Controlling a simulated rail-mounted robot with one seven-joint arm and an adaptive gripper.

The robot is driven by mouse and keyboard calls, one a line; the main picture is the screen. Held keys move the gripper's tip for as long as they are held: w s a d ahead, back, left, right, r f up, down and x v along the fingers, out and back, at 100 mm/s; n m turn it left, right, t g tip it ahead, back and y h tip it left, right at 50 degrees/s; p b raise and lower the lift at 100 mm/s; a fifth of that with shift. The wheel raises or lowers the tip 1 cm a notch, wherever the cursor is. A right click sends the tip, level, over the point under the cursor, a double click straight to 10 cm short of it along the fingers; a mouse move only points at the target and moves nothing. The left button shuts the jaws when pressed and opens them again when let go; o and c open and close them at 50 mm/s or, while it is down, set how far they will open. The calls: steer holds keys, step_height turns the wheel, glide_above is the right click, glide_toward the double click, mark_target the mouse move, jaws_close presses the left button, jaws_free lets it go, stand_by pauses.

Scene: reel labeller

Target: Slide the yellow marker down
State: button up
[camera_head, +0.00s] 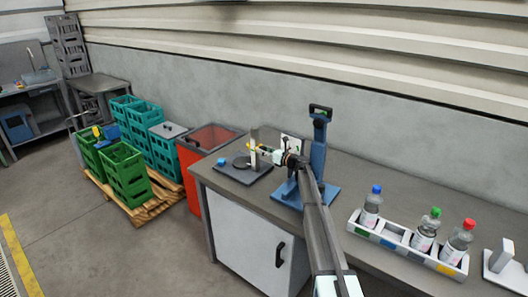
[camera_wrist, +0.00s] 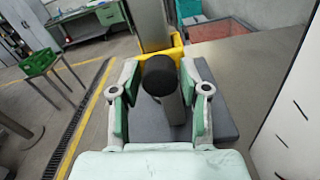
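The yellow marker (camera_wrist: 176,50) sits around an upright grey post (camera_wrist: 153,22) in the wrist view, with a round black knob (camera_wrist: 160,75) in front of it. In the head view the post (camera_head: 254,139) stands on the dark base (camera_head: 238,177) of the labeller, and the marker shows small and yellow partway up it. My gripper (camera_wrist: 159,78) is open, with its two green-padded fingers on either side of the knob. Gaps show between knob and fingers. In the head view my gripper (camera_head: 272,154) is beside the post, and partly covers the marker's knob side.
A blue press-like stand (camera_head: 319,150) is close behind my arm. A white rack (camera_head: 405,250) with several capped bottles lies to the right on the bench. A red bin (camera_head: 195,155) and green crates (camera_head: 125,172) stand left of the bench. A blue knob (camera_head: 221,161) sits on the labeller base.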

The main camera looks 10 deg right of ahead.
jaws_close()
step_height(320, 180, down, 5)
steer(key=b, duration=0.3)
steer(key=shift+r, duration=0.25)
steer(key=o, duration=0.6)
jaws_free()
step_height(320, 180, up, 10)
